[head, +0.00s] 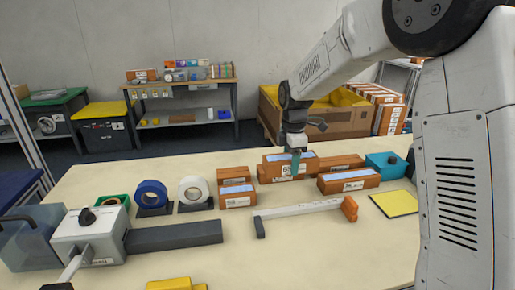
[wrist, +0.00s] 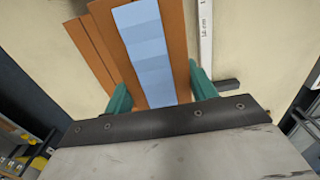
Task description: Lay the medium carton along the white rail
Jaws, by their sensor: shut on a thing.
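My gripper (head: 297,160) points down and is shut on an orange-brown carton (head: 275,168) with a pale blue top strip, which I take to be the medium carton. In the wrist view the carton (wrist: 178,50) sits between the two teal fingers (wrist: 160,88), its long side running away from the wrist. Whether its underside touches the table is unclear. The white rail (head: 300,209) lies on the table in front of the carton, apart from it, with a dark left end and an orange right end. Part of the rail (wrist: 206,35) shows beside the carton in the wrist view.
Other cartons stand close by: one at left (head: 237,201), one at right (head: 348,186) and one behind (head: 340,160). A teal box (head: 378,166) and yellow pad (head: 396,204) are at right. Tape rolls (head: 151,193) stand at left. The table (head: 310,260) is bare before the rail.

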